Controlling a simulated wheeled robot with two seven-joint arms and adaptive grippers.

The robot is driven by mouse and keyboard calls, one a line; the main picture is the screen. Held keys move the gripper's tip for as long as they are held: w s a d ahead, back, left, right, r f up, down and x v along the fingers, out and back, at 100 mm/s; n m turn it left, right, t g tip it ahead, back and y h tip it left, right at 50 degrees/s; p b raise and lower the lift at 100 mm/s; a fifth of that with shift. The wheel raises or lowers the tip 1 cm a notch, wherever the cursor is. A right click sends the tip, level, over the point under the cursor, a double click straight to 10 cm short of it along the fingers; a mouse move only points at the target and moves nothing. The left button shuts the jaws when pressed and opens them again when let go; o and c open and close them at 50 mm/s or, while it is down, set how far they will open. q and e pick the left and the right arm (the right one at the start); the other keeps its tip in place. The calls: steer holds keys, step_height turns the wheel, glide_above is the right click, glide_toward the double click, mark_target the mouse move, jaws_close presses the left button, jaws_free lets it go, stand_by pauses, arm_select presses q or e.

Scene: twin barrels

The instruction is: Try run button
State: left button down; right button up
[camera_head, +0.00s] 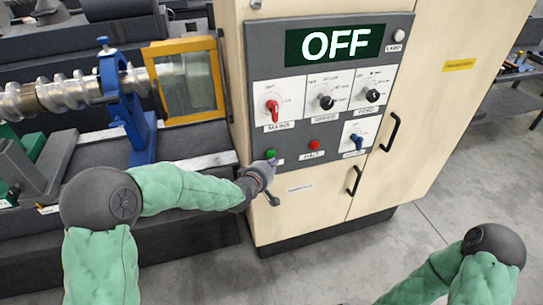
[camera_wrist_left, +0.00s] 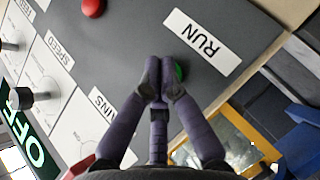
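The green run button (camera_head: 270,154) is on the lower left of the grey control panel (camera_head: 265,80). In the left wrist view the button (camera_wrist_left: 180,71) shows beside a RUN label (camera_wrist_left: 202,41), partly hidden behind the fingertips. My left gripper (camera_wrist_left: 161,80) has its fingers together with nothing between them, right in front of the button. I cannot tell whether they touch it. In the head view the left gripper (camera_head: 268,170) is just below the button. The display (camera_head: 335,45) reads OFF. My right gripper is out of view; only its arm shows at the lower right.
A red HALT button (camera_head: 314,144) is to the right. A red MAINS knob (camera_head: 272,106), black knobs and a blue knob (camera_head: 356,139) are on the panel. Black door handles (camera_head: 390,132) stick out. A machine with a yellow-framed guard (camera_head: 186,82) stands at left.

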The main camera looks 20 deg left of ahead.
arm_select(q)
steer(key=shift+w+a, duration=0.1)
stand_by(0.3)
steer(key=shift+w+a+b, duration=0.15)
steer(key=shift+w+b, duration=0.15)
steer(key=shift+b, duration=0.15)
steer(key=shift+w+a+b, duration=0.3)
steer(key=shift+w+b, duration=0.05)
steer(key=shift+w, duration=0.05)
stand_by(0.7)
steer(key=shift+s+d+r, duration=0.1)
steer(key=shift+s, duration=0.05)
stand_by(0.3)
steer(key=shift+s+d, duration=0.4)
steer(key=shift+s, duration=0.25)
